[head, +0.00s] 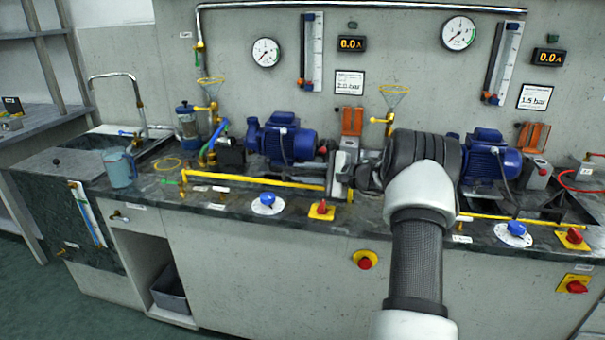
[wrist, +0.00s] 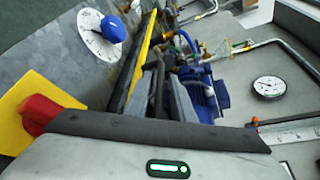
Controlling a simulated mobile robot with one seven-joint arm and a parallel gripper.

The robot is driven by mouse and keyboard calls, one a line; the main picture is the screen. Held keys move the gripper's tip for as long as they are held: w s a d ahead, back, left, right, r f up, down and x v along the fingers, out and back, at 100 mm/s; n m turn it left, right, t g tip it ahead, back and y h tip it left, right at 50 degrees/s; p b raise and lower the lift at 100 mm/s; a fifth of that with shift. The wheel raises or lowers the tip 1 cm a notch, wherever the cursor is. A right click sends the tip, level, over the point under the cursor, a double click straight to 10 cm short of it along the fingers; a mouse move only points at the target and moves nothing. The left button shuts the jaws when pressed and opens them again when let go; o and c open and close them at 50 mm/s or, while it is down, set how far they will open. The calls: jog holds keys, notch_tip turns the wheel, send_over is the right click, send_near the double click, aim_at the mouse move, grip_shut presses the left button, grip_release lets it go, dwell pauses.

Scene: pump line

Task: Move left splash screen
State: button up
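A long yellow-edged strip (head: 250,180) runs along the bench in front of the left blue pump (head: 285,138); it appears to be the left splash screen, though I cannot make out a clear pane. In the wrist view the yellow edge (wrist: 143,52) runs beside my fingers. My gripper (head: 338,178) is low over the bench at the strip's right end, to the right of the left pump. In the wrist view my gripper (wrist: 163,92) has its two grey fingers apart with a dark gap between them. I see nothing clearly held. My arm hides part of the bench middle.
A blue dial (head: 266,200) and a red knob on a yellow plate (head: 321,209) sit along the front edge. A blue jug (head: 120,168) stands at the left by the sink. A second blue pump (head: 487,158) is at the right. An orange bracket (head: 352,122) stands behind my gripper.

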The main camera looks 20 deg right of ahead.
jog(key=shift+o, duration=0.3)
jog(key=p+v, duration=0.2)
jog(key=v, duration=1.5)
jog(key=shift+s+p, duration=0.2)
jog(key=shift+p, duration=0.2)
jog(key=shift+r, duration=0.1)
